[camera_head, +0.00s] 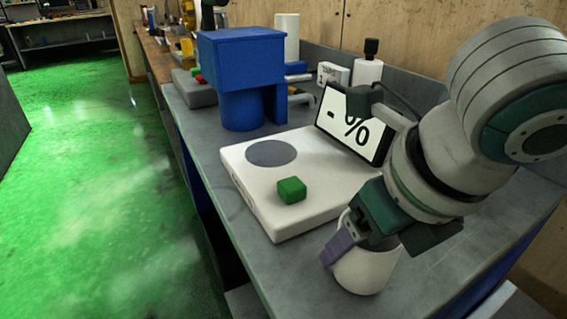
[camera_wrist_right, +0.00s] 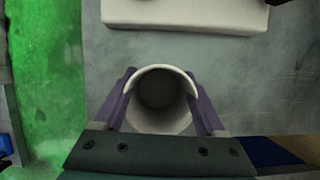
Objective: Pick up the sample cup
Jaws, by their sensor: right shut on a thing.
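The white sample cup (camera_head: 366,272) is at the front of the grey bench in the head view, beside the white device. In the right wrist view the sample cup (camera_wrist_right: 160,122) is upright with its open, dark inside facing the camera. My right gripper (camera_head: 345,240) has its purple fingers on both sides of the cup. In the right wrist view the fingers of the right gripper (camera_wrist_right: 161,100) touch the cup's sides. Whether the cup's base rests on the bench cannot be told. My left gripper is not in view.
A white device (camera_head: 235,165) with a grey disc and a green button (camera_head: 291,190) lies behind the cup. Its display (camera_head: 354,124) shows "- %". A blue machine (camera_head: 241,75) and a white bottle (camera_head: 367,73) stand farther back. The bench's (camera_head: 420,275) front right is clear.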

